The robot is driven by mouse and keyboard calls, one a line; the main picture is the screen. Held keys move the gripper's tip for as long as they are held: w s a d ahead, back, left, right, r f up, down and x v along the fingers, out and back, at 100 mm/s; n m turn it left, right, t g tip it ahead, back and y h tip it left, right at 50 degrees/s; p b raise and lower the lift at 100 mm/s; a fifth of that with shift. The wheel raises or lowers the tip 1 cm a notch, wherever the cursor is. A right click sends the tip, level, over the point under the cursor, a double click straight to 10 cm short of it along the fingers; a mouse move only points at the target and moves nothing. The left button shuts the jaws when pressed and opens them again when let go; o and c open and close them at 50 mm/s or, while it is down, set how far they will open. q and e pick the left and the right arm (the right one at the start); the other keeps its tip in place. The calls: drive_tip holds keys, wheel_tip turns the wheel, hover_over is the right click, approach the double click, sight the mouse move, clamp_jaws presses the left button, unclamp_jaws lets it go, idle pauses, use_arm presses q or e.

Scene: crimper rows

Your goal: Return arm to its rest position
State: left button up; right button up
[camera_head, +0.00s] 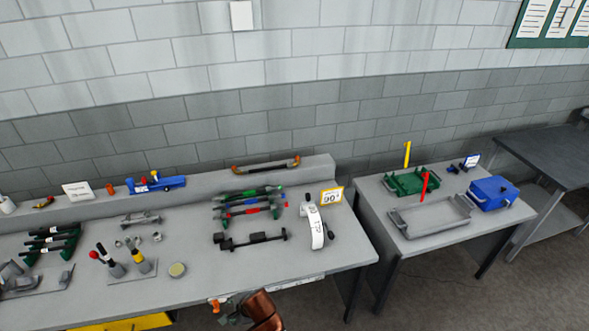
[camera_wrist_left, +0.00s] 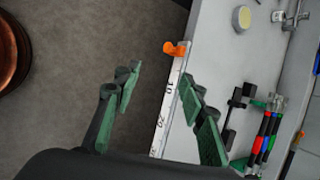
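My left gripper (camera_head: 232,304) shows at the bottom edge of the head view, in front of the near edge of the main bench; most of its arm is out of frame. In the left wrist view my left gripper (camera_wrist_left: 161,77) has its two green-padded fingers spread apart, with nothing between them. The floor and the bench's front edge lie beyond the fingers. My right gripper is in neither view.
The main bench (camera_head: 215,285) holds crimper-like tools (camera_head: 248,203), a dark bar (camera_head: 250,240) and a white labelled strip (camera_head: 316,228). An orange clip (camera_wrist_left: 175,48) sits at its front edge. A side table (camera_head: 380,210) carries a green tray (camera_head: 411,182), grey tray (camera_head: 430,217) and blue box (camera_head: 493,193).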

use_arm(q)
drive_tip(key=s+a+f+n+g+h+b, duration=0.15)
drive_tip(key=s+f, duration=0.35)
drive_tip(key=f, duration=0.8)
drive_tip(key=s+a+f+n+h+b, duration=0.1)
drive_tip(key=s+a+f+n+b, duration=0.2)
drive_tip(key=f, duration=0.9)
drive_tip(key=s+a+f+n+g+h+b, duration=0.1)
drive_tip(key=s+a+f+b, duration=0.35)
drive_tip(key=f, duration=0.85)
drive_tip(key=s+a+f+n+b, duration=0.1)
drive_tip(key=s+f, duration=0.5)
drive_tip(key=s, duration=0.6)
drive_tip(key=s+f+n+h+b, duration=0.1)
drive_tip(key=s+f+n, duration=0.2)
drive_tip(key=s+f, duration=0.4)
drive_tip(key=s+a+f+n+h+b, duration=0.1)
drive_tip(key=s+f+n, duration=0.2)
drive_tip(key=s+f, duration=0.4)
drive_tip(key=s, duration=0.9)
drive_tip(key=shift+s+a+f+b, duration=0.15)
drive_tip(key=shift+s+a+b, duration=0.2)
drive_tip(key=shift+s+b, duration=0.05)
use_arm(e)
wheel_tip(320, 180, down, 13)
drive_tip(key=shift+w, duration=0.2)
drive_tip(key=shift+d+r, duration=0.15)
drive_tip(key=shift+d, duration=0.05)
